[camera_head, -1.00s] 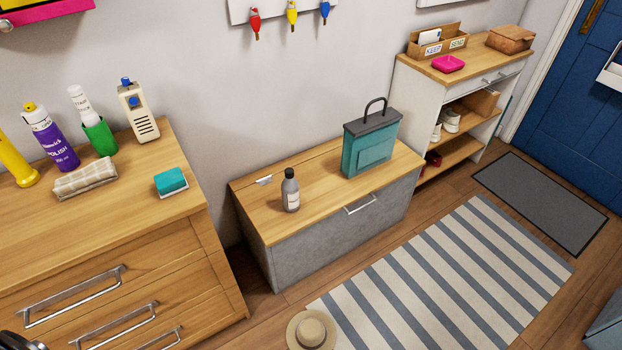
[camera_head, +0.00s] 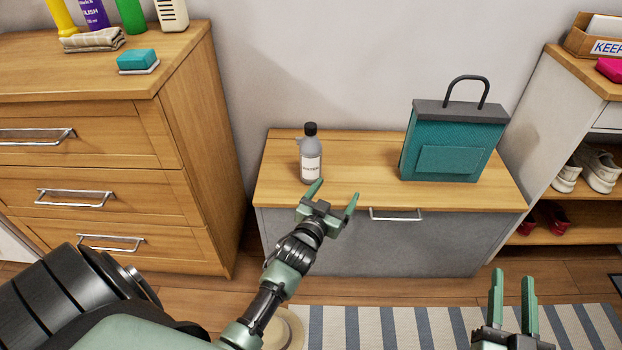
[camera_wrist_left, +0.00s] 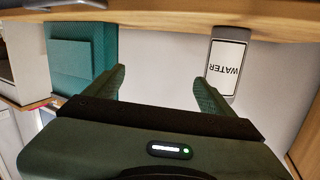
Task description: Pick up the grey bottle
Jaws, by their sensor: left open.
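The grey bottle (camera_head: 311,165), with a black cap and a white label, stands upright on the wooden top of the low grey bench (camera_head: 370,190), towards its left end. My left gripper (camera_head: 336,194) is open and empty at the bench's front edge, in front and slightly right of the bottle. In the left wrist view, which looks upside down, the bottle (camera_wrist_left: 228,65) with its WATER label shows beyond the right finger, not between the fingers. Any contact with the finger cannot be told. My right gripper (camera_head: 513,290) is open and empty at the lower right, over the floor.
A teal bag (camera_head: 452,145) with a dark handle stands on the bench, right of the bottle. A wooden drawer chest (camera_head: 100,175) rises close on the left. A shoe shelf (camera_head: 560,110) stands at the right. The bench top between bottle and bag is clear.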

